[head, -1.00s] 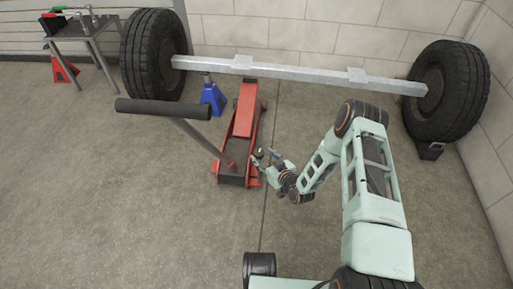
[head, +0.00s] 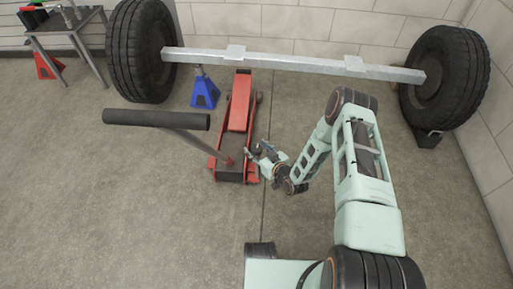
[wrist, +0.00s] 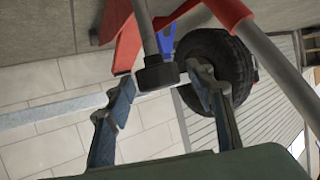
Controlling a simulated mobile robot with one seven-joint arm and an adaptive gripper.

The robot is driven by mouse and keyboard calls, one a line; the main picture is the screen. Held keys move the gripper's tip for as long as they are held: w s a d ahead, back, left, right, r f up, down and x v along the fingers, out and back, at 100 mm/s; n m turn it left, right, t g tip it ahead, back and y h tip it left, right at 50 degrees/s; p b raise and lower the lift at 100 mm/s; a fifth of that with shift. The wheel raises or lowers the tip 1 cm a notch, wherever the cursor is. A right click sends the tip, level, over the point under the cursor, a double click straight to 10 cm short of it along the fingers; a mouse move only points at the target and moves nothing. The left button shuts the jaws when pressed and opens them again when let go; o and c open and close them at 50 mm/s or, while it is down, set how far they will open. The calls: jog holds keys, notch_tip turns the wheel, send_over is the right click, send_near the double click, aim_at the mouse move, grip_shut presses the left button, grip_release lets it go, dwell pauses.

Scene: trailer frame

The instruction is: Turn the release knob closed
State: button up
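The red floor jack (head: 240,113) stands on the floor left of my arm, its handle (head: 185,142) leaning up toward the left. In the wrist view, a dark round knob (wrist: 158,76) sits at the end of a grey shaft beside the red jack body (wrist: 128,40). My gripper (wrist: 160,78) is open, with one finger on each side of the knob and gaps visible between. In the head view my gripper (head: 256,154) is at the right side of the jack's near end; the knob is too small to make out there.
A grey axle beam (head: 290,63) with a tyre (head: 140,50) at the left and another (head: 445,80) at the right spans the back. A blue jack stand (head: 205,93) is behind the jack. A metal table (head: 65,24) stands far left. The floor in front is clear.

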jog(key=c, duration=1.2)
jog(key=shift+o, duration=0.2)
jog(key=shift+m+h, duration=0.3)
jog(key=m+t+h, duration=0.1)
jog(key=m+h, duration=0.1)
jog(key=m+t+h+p, duration=0.1)
jog(key=m+h, duration=0.1)
jog(key=h, duration=0.1)
jog(key=shift+a+m, duration=0.2)
jog(key=shift+m, duration=0.1)
jog(key=m+h, duration=0.3)
jog(key=h, duration=0.1)
jog(key=shift+w+d+m+g+h+b, duration=0.15)
jog(key=shift+m+g+h+b, duration=0.3)
jog(key=shift+m+h, duration=1.15)
jog(key=shift+r, duration=0.1)
jog(key=o, duration=1.2)
jog(key=shift+c, duration=0.2)
